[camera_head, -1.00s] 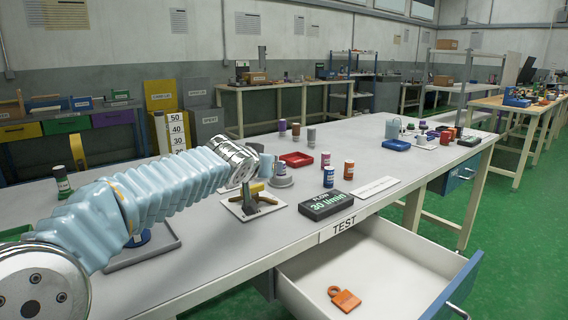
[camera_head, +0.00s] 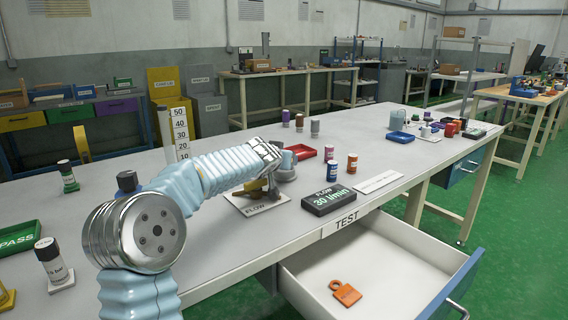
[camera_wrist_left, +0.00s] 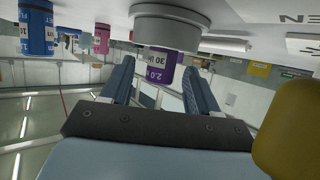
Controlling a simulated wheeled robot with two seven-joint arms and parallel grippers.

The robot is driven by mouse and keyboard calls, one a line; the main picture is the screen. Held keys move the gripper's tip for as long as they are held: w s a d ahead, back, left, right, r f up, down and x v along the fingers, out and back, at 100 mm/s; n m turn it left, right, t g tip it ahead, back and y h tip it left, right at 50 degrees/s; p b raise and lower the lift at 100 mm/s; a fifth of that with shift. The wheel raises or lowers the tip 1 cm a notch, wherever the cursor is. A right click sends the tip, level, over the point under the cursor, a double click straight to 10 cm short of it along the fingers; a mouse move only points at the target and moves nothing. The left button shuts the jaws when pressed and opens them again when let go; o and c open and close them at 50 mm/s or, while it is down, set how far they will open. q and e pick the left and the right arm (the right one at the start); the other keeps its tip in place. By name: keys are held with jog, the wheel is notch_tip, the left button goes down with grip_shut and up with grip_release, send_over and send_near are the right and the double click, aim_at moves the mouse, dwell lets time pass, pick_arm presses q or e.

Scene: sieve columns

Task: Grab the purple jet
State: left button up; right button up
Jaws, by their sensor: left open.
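A purple jet (camera_wrist_left: 160,68) with a white label marked 2.0 and 30 shows between my left fingers in the left wrist view. That view is upside down, and a grey round fitting (camera_wrist_left: 170,28) hides part of the jet. A small purple cylinder (camera_head: 285,117) stands on the table in the head view; I cannot tell whether it is the same one. My left gripper (camera_wrist_left: 158,84) is open, its two fingers apart with nothing clamped. In the head view it is largely hidden behind its wrist, close to the grey fitting (camera_head: 287,173). My right gripper is not in view.
A FLOW stand with a yellow part (camera_head: 252,188) is beside my left gripper. A red tray (camera_head: 303,152), blue jar (camera_head: 328,154), orange jar (camera_head: 352,163) and black flow display (camera_head: 328,200) are nearby. An open drawer (camera_head: 375,260) juts out at the front.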

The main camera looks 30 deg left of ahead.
pick_arm(q)
grip_shut()
dwell(0.3)
